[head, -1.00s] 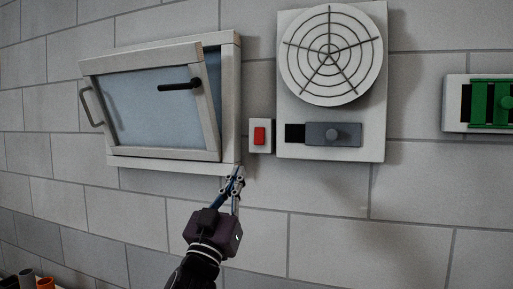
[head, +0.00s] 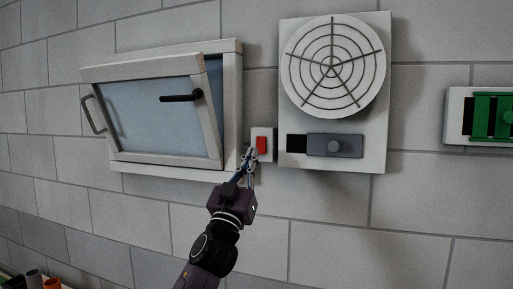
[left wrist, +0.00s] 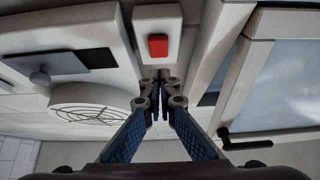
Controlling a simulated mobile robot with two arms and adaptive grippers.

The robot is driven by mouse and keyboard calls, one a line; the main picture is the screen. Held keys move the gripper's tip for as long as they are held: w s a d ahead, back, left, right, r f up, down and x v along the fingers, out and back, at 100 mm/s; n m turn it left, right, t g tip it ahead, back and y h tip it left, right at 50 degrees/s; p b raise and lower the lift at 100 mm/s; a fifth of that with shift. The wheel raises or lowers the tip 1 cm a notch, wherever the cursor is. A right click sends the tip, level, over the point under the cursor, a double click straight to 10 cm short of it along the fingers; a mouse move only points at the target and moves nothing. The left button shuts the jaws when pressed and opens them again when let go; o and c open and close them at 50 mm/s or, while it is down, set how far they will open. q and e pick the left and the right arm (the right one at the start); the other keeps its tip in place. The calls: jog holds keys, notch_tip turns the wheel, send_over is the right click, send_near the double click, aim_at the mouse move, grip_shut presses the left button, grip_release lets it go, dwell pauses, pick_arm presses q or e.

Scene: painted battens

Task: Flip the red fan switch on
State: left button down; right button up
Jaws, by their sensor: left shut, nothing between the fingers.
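The red fan switch (head: 261,145) is a small red rocker on a pale plate (head: 269,157) on the wall, between the window and the fan panel. In the left wrist view the red rocker (left wrist: 158,47) shows just beyond my fingertips. My left gripper (head: 250,156) is shut and empty, its tips at the lower left of the switch plate in the head view. It also shows in the left wrist view (left wrist: 160,80). I cannot tell whether the tips touch the plate. The right gripper is not in view.
A tilted-open window (head: 150,115) with a dark handle is on the left. The round fan grille (head: 333,66) sits above a grey slider (head: 335,145) on the panel right of the switch. A green slatted unit (head: 492,116) is at far right. The wall below is clear.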

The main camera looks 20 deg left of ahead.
aim_at(260, 149)
pick_arm(q)
jog(key=shift+w+d+f, duration=0.1)
jog(key=shift+w, duration=0.95)
jog(key=shift+w+f, duration=0.1)
jog(key=shift+w, duration=0.95)
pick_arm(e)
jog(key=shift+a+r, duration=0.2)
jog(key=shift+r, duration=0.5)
pick_arm(q)
jog(key=shift+f, duration=0.15)
jog(key=b, duration=0.5)
jog(key=shift+w+f+t, duration=0.3)
jog(key=shift+t, duration=0.1)
jog(key=shift+w+r, duration=0.15)
jog(key=shift+r, duration=0.15)
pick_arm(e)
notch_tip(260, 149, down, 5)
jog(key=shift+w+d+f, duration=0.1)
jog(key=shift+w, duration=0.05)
pick_arm(q)
jog(key=shift+s, duration=0.2)
